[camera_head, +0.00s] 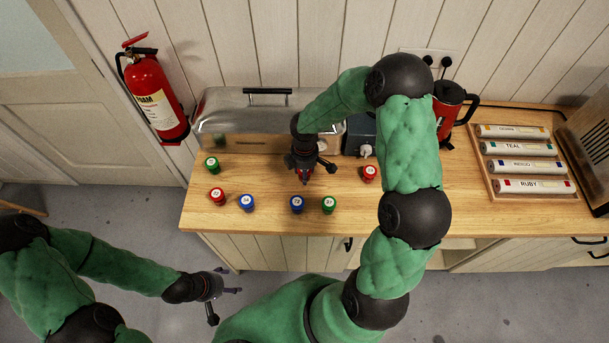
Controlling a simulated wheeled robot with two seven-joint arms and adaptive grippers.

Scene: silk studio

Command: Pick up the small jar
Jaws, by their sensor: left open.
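Several small jars with numbered white lids stand on the wooden counter: a green jar (211,166), a red jar (217,197), a blue jar (246,204), a second blue jar (297,205), a second green jar (329,206) and a second red jar (369,175). My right gripper (307,172) points down over the counter, behind the second blue and second green jars. A bit of red shows beneath it; I cannot tell whether that is a jar between the fingers. My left gripper (226,302) is open and empty, in front of the counter, over the floor.
A metal steamer box (235,110) stands at the back of the counter (430,215). A rack of labelled tubes (518,160) lies at the right, beside a metal appliance (592,140). A red kettle (449,105) is partly behind my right arm. A fire extinguisher (152,98) hangs at the left.

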